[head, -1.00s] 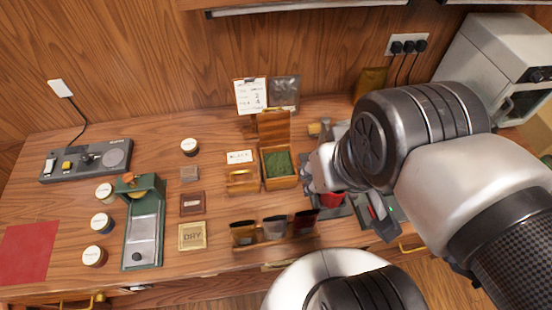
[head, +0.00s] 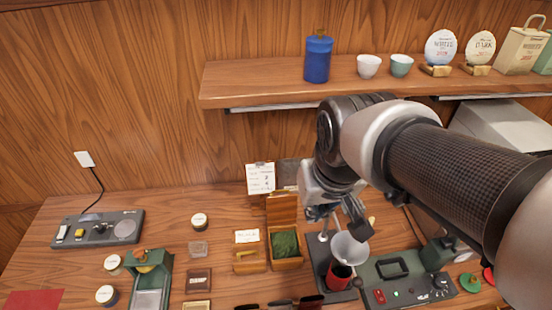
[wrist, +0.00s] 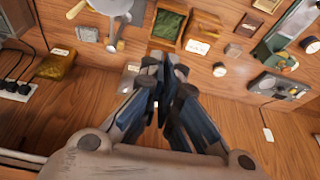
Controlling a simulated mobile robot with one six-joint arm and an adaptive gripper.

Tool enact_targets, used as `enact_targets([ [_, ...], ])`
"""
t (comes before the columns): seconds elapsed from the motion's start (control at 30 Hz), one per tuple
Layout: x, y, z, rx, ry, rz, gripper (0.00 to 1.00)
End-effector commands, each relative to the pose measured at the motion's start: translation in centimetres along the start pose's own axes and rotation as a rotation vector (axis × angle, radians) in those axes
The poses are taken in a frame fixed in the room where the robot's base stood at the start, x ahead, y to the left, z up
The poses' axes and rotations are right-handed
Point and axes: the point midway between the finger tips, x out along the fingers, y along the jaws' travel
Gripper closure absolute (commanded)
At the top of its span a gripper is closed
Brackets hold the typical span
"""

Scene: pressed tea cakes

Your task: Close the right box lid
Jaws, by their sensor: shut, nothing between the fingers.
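The right box (head: 286,262) is an open wooden box with dark green tea inside. Its wooden lid (head: 281,209) stands upright at the box's back edge. The box also shows upside down in the wrist view (wrist: 184,41), with the lid (wrist: 163,45) nearly edge-on. My gripper (wrist: 162,82) is shut and empty, its dark fingers pressed together and pointing toward the lid from the wall side, apparently apart from it. In the head view my arm hides part of the area right of the lid. The left box (head: 250,267) beside it appears covered.
A white funnel (head: 349,249) over a red cup (head: 339,277) stands right of the box. A clipboard (head: 260,178) leans at the wall behind the lid. A shelf (head: 270,85) with a blue canister (head: 317,60) overhangs the back. A white card (head: 247,236) lies behind the left box.

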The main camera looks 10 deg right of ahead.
Motion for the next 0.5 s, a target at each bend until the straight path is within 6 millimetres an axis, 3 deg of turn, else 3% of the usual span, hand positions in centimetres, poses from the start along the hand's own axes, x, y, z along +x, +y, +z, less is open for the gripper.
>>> enact_targets([
  [0.03, -0.2, -0.1, -2.2, 0.003, -0.023, 0.001, 1.00],
  [0.2, 1.9, -0.2, -8.0, 0.013, -0.067, 0.003, 1.00],
  [0.4, 6.3, -0.4, -13.4, 0.023, -0.118, 0.007, 1.00],
  [0.5, 8.9, -0.5, -15.2, 0.029, -0.140, 0.008, 1.00],
])
